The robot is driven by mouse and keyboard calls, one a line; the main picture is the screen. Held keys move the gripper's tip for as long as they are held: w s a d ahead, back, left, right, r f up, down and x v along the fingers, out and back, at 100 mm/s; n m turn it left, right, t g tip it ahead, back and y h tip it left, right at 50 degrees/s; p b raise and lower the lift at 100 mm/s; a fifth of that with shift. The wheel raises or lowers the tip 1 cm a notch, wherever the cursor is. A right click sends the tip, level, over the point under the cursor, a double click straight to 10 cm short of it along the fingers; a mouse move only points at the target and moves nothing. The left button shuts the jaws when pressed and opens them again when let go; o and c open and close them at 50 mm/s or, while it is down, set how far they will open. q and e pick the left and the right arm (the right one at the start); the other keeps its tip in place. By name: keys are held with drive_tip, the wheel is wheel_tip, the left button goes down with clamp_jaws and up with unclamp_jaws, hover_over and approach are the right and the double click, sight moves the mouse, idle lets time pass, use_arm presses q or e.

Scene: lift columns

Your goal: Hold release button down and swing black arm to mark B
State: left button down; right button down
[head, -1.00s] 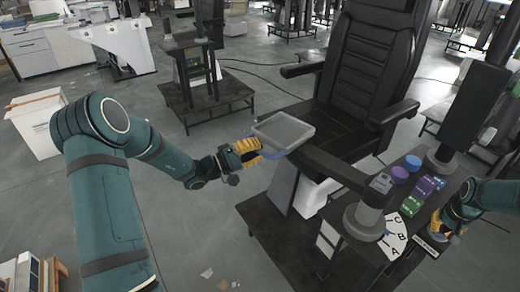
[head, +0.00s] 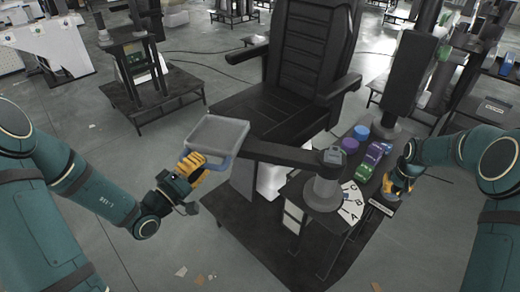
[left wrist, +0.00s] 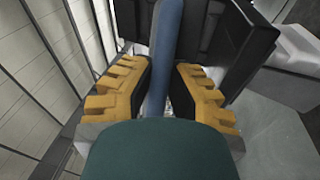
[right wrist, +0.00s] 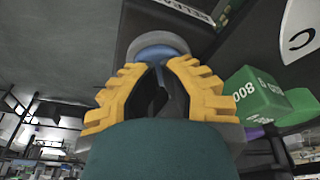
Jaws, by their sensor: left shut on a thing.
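The black arm (head: 280,154) reaches from a grey post (head: 323,190) leftward in front of the chair and carries a grey tray (head: 218,131). My left gripper (head: 196,166) is shut on the blue handle (head: 221,163) at the tray; the bar also shows between its fingers in the left wrist view (left wrist: 164,45). A white scale (head: 352,204) with letters lies beside the post; I cannot read which mark the arm points at. Whether the button is pressed is unclear.
Green blocks (head: 365,165), a blue cylinder (head: 361,132) and a purple one (head: 350,145) stand between the post and my right gripper. The black chair (head: 300,60) is behind the arm. Open floor (head: 110,195) lies at the left.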

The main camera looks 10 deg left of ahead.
use_arm(q)
drive_tip(key=shift+s+d, duration=0.1)
drive_tip(key=shift+s, duration=0.1)
use_arm(e)
drive_tip(key=shift+f, duration=0.1)
use_arm(q)
drive_tip(key=c, duration=0.9)
unclamp_jaws()
drive_tip(key=v, duration=1.2)
